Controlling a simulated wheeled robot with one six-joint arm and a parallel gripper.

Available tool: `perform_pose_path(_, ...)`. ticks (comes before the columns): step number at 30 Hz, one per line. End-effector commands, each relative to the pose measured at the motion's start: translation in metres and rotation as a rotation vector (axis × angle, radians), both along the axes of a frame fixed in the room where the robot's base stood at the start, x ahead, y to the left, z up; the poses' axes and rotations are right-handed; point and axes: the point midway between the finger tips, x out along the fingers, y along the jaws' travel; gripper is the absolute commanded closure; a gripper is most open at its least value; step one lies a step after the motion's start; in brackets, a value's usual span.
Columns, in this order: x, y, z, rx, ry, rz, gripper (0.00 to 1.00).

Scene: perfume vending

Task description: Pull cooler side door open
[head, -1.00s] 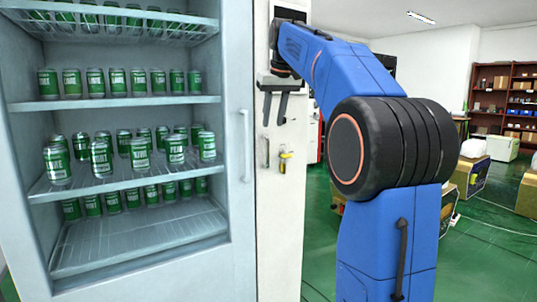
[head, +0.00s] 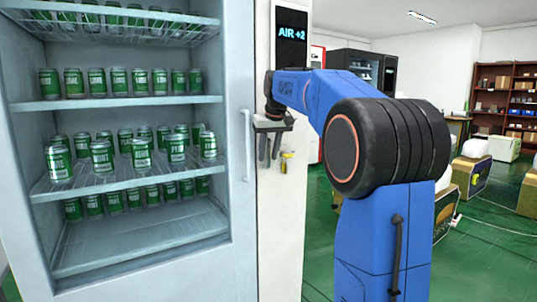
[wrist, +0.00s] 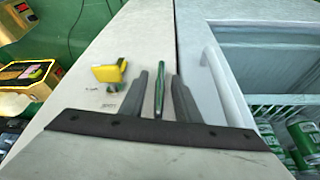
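The cooler's side panel (head: 283,215) stands to the right of its front, pale and shut, and also fills the middle of the wrist view (wrist: 95,105). A slim upright handle (wrist: 160,90) with a green sheen shows between my gripper's fingers in the wrist view. My gripper (head: 269,150) points down in front of this panel in the head view. Its two dark fingers (wrist: 158,98) stand apart on either side of the handle, with a gap on each side. In the head view the fingers largely hide the handle.
The cooler front (head: 130,235) shows shelves of green cans and a long pale vertical handle (head: 246,145). A small yellow and green fitting (head: 286,161) juts from the side panel beside my gripper. A display (head: 291,32) is above.

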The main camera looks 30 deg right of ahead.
Motion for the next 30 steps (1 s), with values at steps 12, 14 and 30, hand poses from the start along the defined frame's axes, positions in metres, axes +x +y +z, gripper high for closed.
perform_pose_path(12, 0.0, 0.0, -0.001, 0.0, 0.0, 0.0, 1.0)
perform_pose_path(14, 0.0, 0.0, -0.001, 0.0, 0.0, 0.0, 1.0)
perform_pose_path(30, -0.028, -0.01, -0.001, 0.0, -0.001, 0.122, 1.0)
